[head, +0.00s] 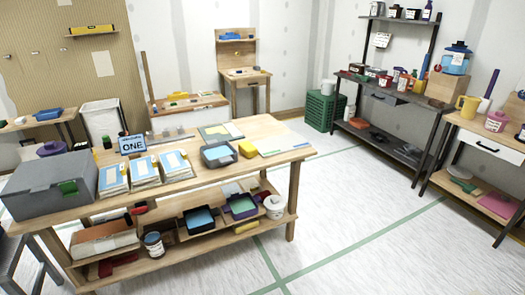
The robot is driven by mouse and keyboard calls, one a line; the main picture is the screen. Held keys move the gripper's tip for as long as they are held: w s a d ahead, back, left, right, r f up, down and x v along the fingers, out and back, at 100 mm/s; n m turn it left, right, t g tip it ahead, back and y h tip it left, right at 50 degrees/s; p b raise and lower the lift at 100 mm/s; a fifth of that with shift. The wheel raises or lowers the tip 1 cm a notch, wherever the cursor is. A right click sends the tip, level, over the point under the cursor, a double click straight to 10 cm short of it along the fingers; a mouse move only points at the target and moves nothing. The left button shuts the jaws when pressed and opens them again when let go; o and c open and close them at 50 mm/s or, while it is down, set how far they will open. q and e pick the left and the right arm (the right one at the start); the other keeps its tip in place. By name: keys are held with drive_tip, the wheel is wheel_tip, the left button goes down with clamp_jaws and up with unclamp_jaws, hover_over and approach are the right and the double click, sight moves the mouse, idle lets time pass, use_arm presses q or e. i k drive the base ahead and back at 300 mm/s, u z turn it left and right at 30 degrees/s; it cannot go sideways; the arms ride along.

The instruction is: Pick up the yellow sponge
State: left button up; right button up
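A yellow block that looks like the sponge (248,149) lies on the wooden worktable (195,178), toward its right end. It sits just right of a dark grey tray (220,154) with a pale blue inside. A flat sheet or board (286,145) lies to its right, and a board with pale green and yellow areas (221,132) lies behind the tray. The top and front of the sponge are uncovered. Neither of my grippers shows in the head view.
A grey box (52,183), stacked blue-and-white packets (144,170) and a "ONE" sign (132,144) fill the table's left side. Trays and a white bucket (275,206) stand on the lower shelf. Metal shelving (385,95) stands at the right wall. Open floor (375,220) lies right of the table.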

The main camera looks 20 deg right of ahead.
sight(249, 150)
drive_tip(key=z, duration=0.9)
drive_tip(key=i, duration=0.95)
drive_tip(key=z, duration=0.6)
drive_tip(key=i, duration=1.2)
drive_tip(key=u, duration=0.55)
